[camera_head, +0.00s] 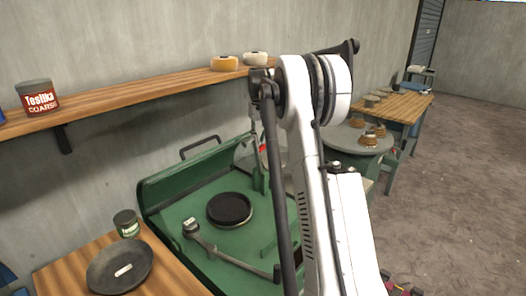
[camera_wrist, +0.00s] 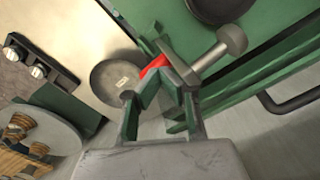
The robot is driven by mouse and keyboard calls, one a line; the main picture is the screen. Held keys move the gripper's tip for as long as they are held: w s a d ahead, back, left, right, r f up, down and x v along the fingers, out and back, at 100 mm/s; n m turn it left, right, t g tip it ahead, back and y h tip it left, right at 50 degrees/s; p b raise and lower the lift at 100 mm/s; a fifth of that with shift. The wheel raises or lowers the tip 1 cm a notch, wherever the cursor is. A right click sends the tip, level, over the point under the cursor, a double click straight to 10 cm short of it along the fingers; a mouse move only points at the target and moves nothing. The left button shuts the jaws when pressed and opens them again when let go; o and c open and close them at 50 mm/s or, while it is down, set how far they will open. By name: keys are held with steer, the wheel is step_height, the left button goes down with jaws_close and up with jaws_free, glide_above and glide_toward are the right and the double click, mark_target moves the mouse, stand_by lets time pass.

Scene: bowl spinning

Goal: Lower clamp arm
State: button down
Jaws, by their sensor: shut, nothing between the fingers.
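The green spinning machine (camera_head: 180,182) stands below my arm, with a dark round disc (camera_head: 230,209) on its top. A grey bar (camera_head: 235,258) with a knobbed end lies beside the disc; I cannot tell whether it is the clamp arm. In the wrist view a grey metal rod with a round knob (camera_wrist: 232,41) stands near my fingertips, beside a red part (camera_wrist: 154,66). My gripper (camera_wrist: 160,82) is shut and empty close to the red part; contact is unclear. The dark disc also shows at the top of the wrist view (camera_wrist: 218,8). My arm hides much in the head view.
A wooden table (camera_head: 75,268) at lower left holds a dark bowl (camera_head: 120,268) and a tin (camera_head: 126,224). A shelf (camera_head: 140,93) runs along the wall with a labelled can (camera_head: 38,97). A round grey table (camera_head: 350,142) stands right, with open floor (camera_head: 450,200) beyond.

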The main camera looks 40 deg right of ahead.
mark_target(255, 148)
steer(key=shift+s+a+f+b, duration=0.1)
steer(key=shift+s+a+b, duration=0.1)
steer(key=shift+a, duration=0.55)
steer(key=shift+s+a+f+b, duration=0.1)
steer(key=shift+a+b, duration=0.1)
steer(key=shift+a, duration=0.55)
steer(key=shift+s+a+f+b, duration=0.15)
steer(key=shift+a+b, duration=0.1)
steer(key=shift+a, duration=0.4)
steer(key=shift+a+f+b, duration=0.15)
steer(key=shift+a+b, duration=0.05)
steer(key=shift+a, duration=0.55)
steer(key=s+a+f+b, duration=0.1)
steer(key=a+f+b, duration=0.2)
steer(key=a, duration=0.3)
steer(key=shift+f+b, duration=0.3)
steer(key=shift+f, duration=0.5)
step_height(255, 148, up, 12)
steer(key=p, duration=0.6)
